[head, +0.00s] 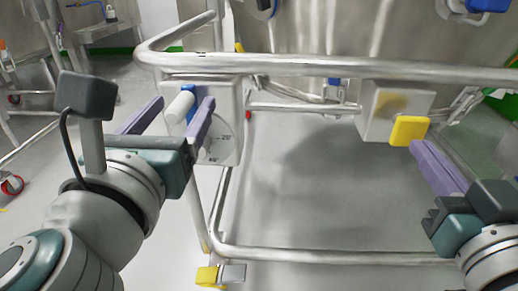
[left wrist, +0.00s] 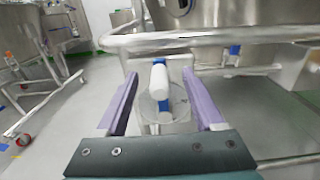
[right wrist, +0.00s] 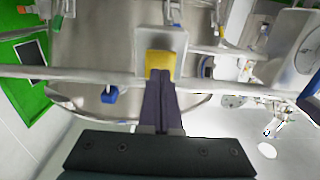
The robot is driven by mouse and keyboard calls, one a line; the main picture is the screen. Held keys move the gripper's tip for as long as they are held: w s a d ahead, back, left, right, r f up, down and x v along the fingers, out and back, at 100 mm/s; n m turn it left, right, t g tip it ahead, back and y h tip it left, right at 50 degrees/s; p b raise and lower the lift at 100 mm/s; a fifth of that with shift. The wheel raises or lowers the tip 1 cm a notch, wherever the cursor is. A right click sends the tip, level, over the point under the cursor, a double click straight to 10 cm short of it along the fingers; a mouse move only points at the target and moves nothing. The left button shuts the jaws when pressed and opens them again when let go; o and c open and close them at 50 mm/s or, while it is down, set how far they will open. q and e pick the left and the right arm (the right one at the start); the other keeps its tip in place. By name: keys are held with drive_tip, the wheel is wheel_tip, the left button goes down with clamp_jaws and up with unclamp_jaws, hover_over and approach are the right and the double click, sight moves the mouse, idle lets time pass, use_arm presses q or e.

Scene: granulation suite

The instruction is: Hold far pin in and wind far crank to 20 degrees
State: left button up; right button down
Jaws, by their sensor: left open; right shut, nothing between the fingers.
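The crank has a white handle (head: 180,107) on a blue arm (head: 190,97), on a metal box with a dial (head: 223,150) at left. My left gripper (head: 182,104) is open, its purple fingers on either side of the handle; the left wrist view shows the handle (left wrist: 159,80) between them with gaps. A yellow square pin head (head: 409,131) sits on a second metal box (head: 378,124) at right. My right gripper (head: 414,146) is shut and empty, its tips at the yellow head (right wrist: 160,62), seemingly touching it. How far the pin is in cannot be told.
A horizontal metal rail (head: 330,66) runs above both boxes, part of a tubular frame. A yellow pedal (head: 207,275) and a grey pedal (head: 234,273) sit low on the frame. Open grey floor (head: 310,190) lies between the boxes.

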sight(410, 136)
drive_tip(key=shift+w, duration=0.15)
idle(0.4)
drive_tip(key=shift+w, duration=1.95)
use_arm(q)
clamp_jaws()
use_arm(e)
drive_tip(key=shift+f, duration=0.1)
